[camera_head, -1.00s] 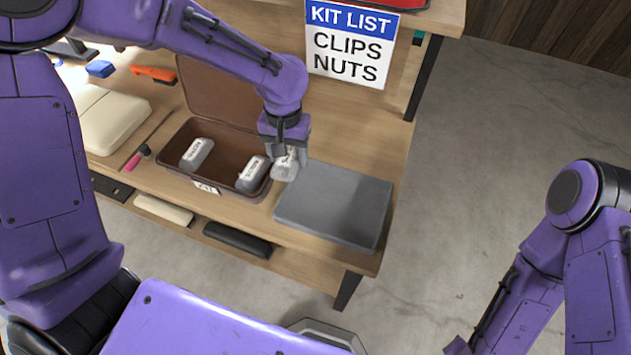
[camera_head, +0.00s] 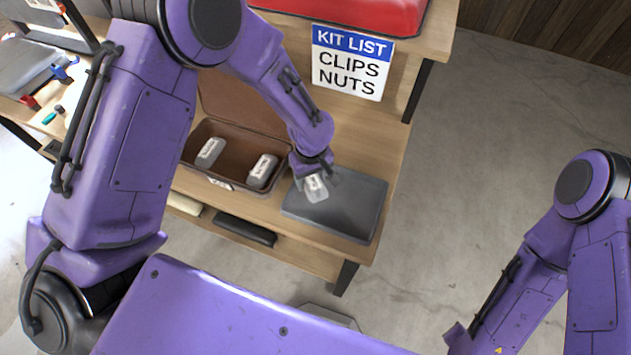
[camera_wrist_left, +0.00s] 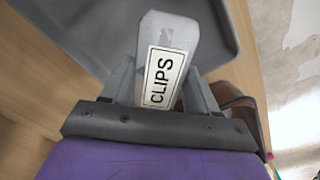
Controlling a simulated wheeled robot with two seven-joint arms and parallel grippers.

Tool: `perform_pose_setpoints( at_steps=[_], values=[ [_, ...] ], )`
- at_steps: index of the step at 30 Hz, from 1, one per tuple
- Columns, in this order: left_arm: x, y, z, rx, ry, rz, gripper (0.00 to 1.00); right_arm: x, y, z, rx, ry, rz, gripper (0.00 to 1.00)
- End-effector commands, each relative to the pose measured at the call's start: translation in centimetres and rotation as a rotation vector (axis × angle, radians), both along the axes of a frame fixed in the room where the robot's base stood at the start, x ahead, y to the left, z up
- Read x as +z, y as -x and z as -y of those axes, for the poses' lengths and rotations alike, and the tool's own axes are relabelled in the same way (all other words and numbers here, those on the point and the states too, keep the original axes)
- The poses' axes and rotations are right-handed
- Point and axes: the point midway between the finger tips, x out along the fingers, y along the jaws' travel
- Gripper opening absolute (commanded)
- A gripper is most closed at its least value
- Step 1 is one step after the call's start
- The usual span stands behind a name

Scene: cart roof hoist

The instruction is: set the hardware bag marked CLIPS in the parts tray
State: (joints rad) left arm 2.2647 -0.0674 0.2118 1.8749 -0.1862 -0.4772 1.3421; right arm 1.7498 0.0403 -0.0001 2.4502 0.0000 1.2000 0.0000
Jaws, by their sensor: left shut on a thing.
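The bag marked CLIPS (camera_wrist_left: 163,75) is pale grey, and its label reads clearly in the left wrist view. My left gripper (camera_head: 313,177) is shut on this bag, which also shows in the head view (camera_head: 317,190). The bag is over the left part of the flat grey parts tray (camera_head: 352,214); whether it touches the tray I cannot tell. The tray's grey surface also shows behind the bag in the left wrist view (camera_wrist_left: 85,25). My right gripper is not in view; only part of the right arm shows.
A brown open case (camera_head: 233,165) left of the tray holds two similar pale bags (camera_head: 209,152). A kit list sign (camera_head: 351,62) reading CLIPS and NUTS hangs behind. A red container (camera_head: 360,14) is on the upper shelf. The tray's right part is clear.

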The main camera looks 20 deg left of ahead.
Motion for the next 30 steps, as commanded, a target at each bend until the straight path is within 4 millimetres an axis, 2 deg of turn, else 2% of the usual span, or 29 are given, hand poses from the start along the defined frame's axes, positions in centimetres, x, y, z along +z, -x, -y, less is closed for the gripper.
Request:
perform_pose_setpoints(
  at_steps=[2, 4, 8, 18, 19, 21, 30],
  values=[
    [-0.9, -0.4, 0.7, -0.002, 0.001, -0.002, 0.26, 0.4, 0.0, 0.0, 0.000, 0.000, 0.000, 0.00],
    [-1.9, -0.3, 0.6, -0.001, 0.001, -0.005, 0.26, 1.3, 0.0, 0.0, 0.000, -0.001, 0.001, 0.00],
    [-3.6, -0.4, 0.6, -0.002, 0.000, -0.001, 0.26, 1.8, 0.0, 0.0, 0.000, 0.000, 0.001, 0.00],
    [-4.2, -0.4, 0.6, -0.002, 0.000, 0.000, 0.26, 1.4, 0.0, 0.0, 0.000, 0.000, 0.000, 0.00],
    [-4.2, -0.4, 0.6, -0.002, 0.000, 0.000, 0.62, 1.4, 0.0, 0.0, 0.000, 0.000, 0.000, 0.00],
    [-4.2, -0.4, 0.6, -0.002, 0.000, 0.000, 0.85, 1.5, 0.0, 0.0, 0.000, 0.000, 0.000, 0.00],
    [-3.9, -0.4, 0.6, -0.002, 0.001, 0.001, 0.85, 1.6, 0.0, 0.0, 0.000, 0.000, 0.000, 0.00]
  ],
)
